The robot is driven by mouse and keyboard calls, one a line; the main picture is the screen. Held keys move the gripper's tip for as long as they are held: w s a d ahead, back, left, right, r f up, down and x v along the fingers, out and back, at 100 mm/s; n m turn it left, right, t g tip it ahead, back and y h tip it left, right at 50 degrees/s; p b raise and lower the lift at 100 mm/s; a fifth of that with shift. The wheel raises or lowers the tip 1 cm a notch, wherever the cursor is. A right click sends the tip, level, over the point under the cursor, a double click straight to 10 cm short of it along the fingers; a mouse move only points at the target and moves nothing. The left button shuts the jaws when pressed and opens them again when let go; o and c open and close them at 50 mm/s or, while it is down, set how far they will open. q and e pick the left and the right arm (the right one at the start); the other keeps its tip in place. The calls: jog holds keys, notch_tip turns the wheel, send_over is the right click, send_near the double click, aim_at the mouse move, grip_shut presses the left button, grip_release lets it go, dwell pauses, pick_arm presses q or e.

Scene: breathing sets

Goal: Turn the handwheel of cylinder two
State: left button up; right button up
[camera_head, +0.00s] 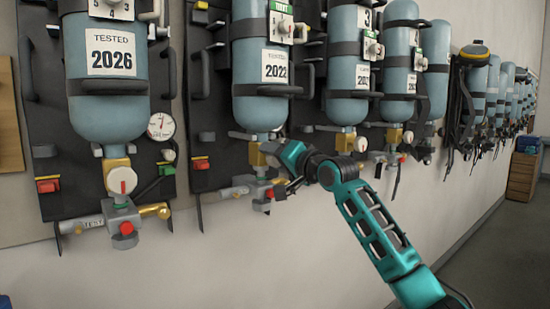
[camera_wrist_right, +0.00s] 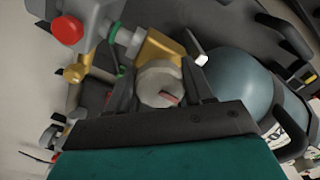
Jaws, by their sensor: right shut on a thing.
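Cylinder two (camera_head: 259,75), taken as the second blue cylinder from the left, hangs neck down on a dark backplate with a TESTED year label. My right gripper (camera_head: 272,168) is at its brass valve (camera_head: 257,153), and my teal hand hides its handwheel in the head view. In the right wrist view, the pale round handwheel (camera_wrist_right: 158,86) with a red mark sits between the two dark fingers of my right gripper (camera_wrist_right: 166,78), which is shut on it. The cylinder body (camera_wrist_right: 238,88) lies to the right there. My left gripper is out of view.
The first cylinder (camera_head: 108,85), labelled 2026, hangs to the left with a gauge (camera_head: 160,127) and its own handwheel (camera_head: 122,180). More cylinders continue along the wall to the right. A red knob (camera_wrist_right: 67,30) is near the valve.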

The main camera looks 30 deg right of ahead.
jog(key=n, duration=0.4)
jog(key=shift+d+r+n, duration=0.15)
jog(key=shift+n, duration=0.15)
jog(key=n, duration=0.4)
jog(key=shift+r+n, duration=0.1)
jog(key=shift+n, duration=0.2)
jog(key=n, duration=0.5)
jog(key=shift+r, duration=0.1)
jog(key=n, duration=0.9)
jog(key=shift+n, duration=0.3)
jog(key=n, duration=0.4)
jog(key=shift+a+n, duration=0.2)
jog(key=shift+n, duration=0.1)
jog(key=n, duration=0.4)
jog(key=shift+f, duration=0.25)
jog(key=shift+a+f+n, duration=0.1)
jog(key=shift+f+n, duration=0.05)
jog(key=shift+n, duration=1.95)
jog(key=shift+f, duration=0.1)
